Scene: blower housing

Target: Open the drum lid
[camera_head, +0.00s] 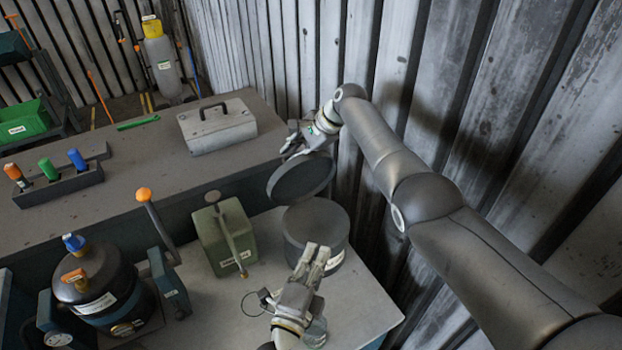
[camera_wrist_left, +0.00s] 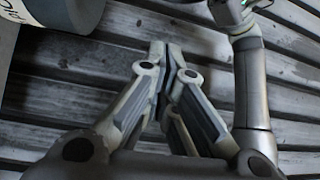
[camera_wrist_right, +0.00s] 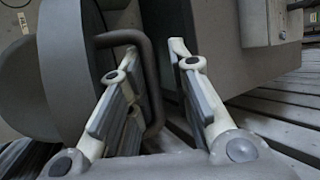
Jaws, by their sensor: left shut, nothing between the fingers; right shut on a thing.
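The dark grey drum (camera_head: 318,230) stands on the light table near the wall. Its round lid (camera_head: 302,177) is tilted up above the drum's far edge; I cannot tell whether they touch there. The lid also shows at the left in the right wrist view (camera_wrist_right: 62,75). My right gripper (camera_head: 293,143) is shut on the lid's bent bar handle (camera_wrist_right: 148,75), partly hidden by a finger. My left gripper (camera_head: 318,255) is shut and empty in front of the drum. In the left wrist view its fingertips meet (camera_wrist_left: 165,50), with part of the drum (camera_wrist_left: 65,25) at the upper left.
A green metal box with a lever (camera_head: 224,236) stands left of the drum. A dark pressure tank (camera_head: 95,285) is at the lower left. A grey case (camera_head: 217,125) sits on the darker bench (camera_head: 150,160) behind. The corrugated wall (camera_head: 540,140) is close on the right.

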